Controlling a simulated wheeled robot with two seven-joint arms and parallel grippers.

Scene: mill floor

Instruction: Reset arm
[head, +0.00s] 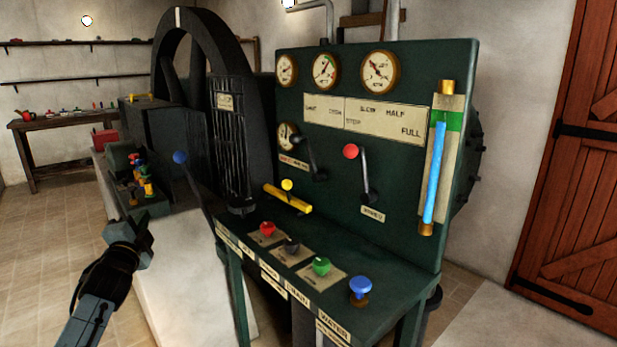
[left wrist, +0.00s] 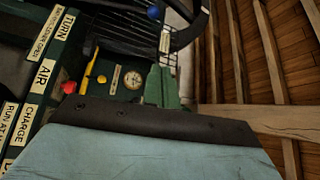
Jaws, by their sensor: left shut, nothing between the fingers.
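My left gripper (head: 142,232) is at the left of the head view, its arm coming up from the bottom left. Its fingers are shut and empty. It is in front of the pale plinth, to the left of the green control console (head: 400,240), and appears apart from it. In the left wrist view the shut fingers (left wrist: 161,86) point up toward a dark grille and a blue knob (left wrist: 153,13). My right gripper is in neither view.
The console bears a red-knobbed lever (head: 351,152), a yellow handle (head: 288,198), and red (head: 267,229), green (head: 321,266) and blue (head: 360,286) knobs. A blue-knobbed lever (head: 181,158) stands near the gripper. A dark flywheel (head: 190,50) rises behind. Tiled floor (head: 45,260) is clear at left.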

